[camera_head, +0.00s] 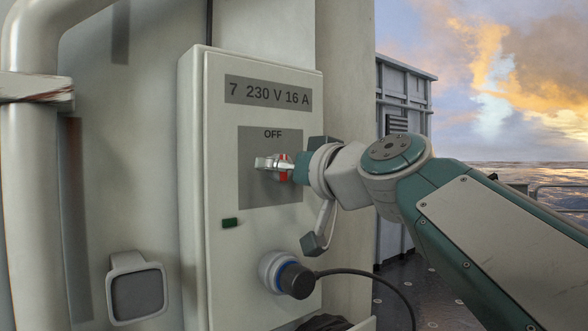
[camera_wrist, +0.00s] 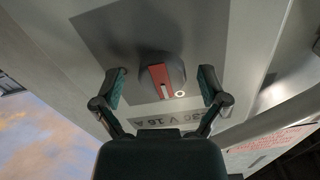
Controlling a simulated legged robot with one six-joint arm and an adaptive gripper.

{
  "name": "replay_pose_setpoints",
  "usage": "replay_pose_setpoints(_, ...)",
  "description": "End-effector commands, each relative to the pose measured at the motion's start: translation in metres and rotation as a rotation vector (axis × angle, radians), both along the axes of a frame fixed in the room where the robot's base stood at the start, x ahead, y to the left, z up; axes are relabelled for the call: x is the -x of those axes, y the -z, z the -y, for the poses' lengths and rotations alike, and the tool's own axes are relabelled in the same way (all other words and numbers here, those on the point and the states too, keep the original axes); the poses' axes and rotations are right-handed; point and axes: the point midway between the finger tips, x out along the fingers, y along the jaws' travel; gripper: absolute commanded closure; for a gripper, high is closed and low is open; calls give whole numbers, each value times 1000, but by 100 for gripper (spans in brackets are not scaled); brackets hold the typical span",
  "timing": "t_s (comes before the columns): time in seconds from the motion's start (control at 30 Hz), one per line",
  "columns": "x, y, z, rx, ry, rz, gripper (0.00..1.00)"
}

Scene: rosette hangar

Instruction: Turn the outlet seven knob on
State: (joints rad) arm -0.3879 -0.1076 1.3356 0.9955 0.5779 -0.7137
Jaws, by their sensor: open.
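The outlet seven box (camera_head: 195,150) is a pale upright housing with a plate reading "7 230 V 16 A" (camera_head: 268,93). A grey panel (camera_head: 250,195) below it carries the word OFF. The knob (camera_wrist: 178,66) is dark grey with a red strip and a small pale ring mark in the wrist view. My gripper (camera_wrist: 162,86) is open, with one finger on each side of the knob and visible gaps on both sides. In the head view my gripper is right at the knob and partly covers it, so contact there is unclear.
A round blue-and-white socket (camera_head: 270,272) with a dark plug (camera_head: 297,281) and black cable sits low on the box. A small green piece (camera_head: 230,222) is on its front. A thick pipe (camera_head: 30,150) runs at the left. A grey framed fixture (camera_head: 137,290) is below left.

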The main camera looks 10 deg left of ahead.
Motion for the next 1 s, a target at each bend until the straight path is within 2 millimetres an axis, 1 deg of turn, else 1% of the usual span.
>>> replay_pose_setpoints(0.07,0,0,-1,1,0,-1,7)
replay_pose_setpoints(0.1,0,1,-2,1,0,0,11)
replay_pose_setpoints(0.17,0,1,-2,2,0,-1,38)
replay_pose_setpoints(0.2,0,1,-2,2,0,-1,56)
replay_pose_setpoints(0.27,0,1,-2,2,0,-1,83)
replay_pose_setpoints(0.3,0,1,-2,2,0,-1,89)
replay_pose_setpoints(0.67,0,2,-2,-15,-1,-22,89)
replay_pose_setpoints(0.87,-1,2,-2,-72,-1,-91,89)
replay_pose_setpoints(1.0,-1,2,-2,-142,0,-172,89)
